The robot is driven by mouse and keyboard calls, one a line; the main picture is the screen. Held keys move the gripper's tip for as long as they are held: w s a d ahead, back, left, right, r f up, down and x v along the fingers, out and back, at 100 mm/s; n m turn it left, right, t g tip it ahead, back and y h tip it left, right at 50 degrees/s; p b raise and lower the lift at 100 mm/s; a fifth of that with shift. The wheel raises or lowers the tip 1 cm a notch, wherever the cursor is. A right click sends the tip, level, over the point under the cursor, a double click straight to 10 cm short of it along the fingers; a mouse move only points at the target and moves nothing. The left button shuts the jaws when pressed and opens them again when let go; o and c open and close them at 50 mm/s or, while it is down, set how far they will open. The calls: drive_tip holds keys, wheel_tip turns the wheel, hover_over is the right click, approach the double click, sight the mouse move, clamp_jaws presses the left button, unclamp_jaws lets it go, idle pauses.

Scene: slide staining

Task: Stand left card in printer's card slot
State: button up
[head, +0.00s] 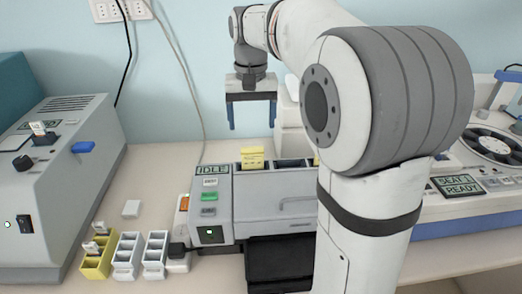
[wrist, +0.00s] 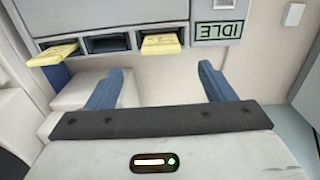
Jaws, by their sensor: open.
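My gripper (head: 252,126) is open and empty, its two blue fingers pointing down, above and behind the grey machine with the IDLE display (head: 212,169). In the wrist view the open fingers (wrist: 160,72) are apart, with nothing between the tips. White card-like pieces (head: 101,228) stand in a yellow rack (head: 96,267) at the front left; I cannot tell for certain which is the left card.
Yellow pieces (head: 251,158) sit in the IDLE machine's top bays; one also shows in the wrist view (wrist: 162,44). White racks (head: 126,262) stand beside the yellow rack. My arm hides part of the right side.

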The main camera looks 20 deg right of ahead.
drive_tip(key=s+f+n+t, duration=0.1)
drive_tip(key=s+f, duration=0.4)
drive_tip(key=s, duration=0.5)
drive_tip(key=s+f+n+t, duration=0.1)
drive_tip(key=s+f, duration=0.4)
drive_tip(key=s, duration=0.6)
drive_tip(key=shift+s+d+f+t, duration=0.15)
drive_tip(key=shift+s+f+t, duration=0.1)
drive_tip(key=shift+f+t, duration=0.2)
drive_tip(key=shift+r, duration=0.1)
drive_tip(key=shift+c, duration=0.2)
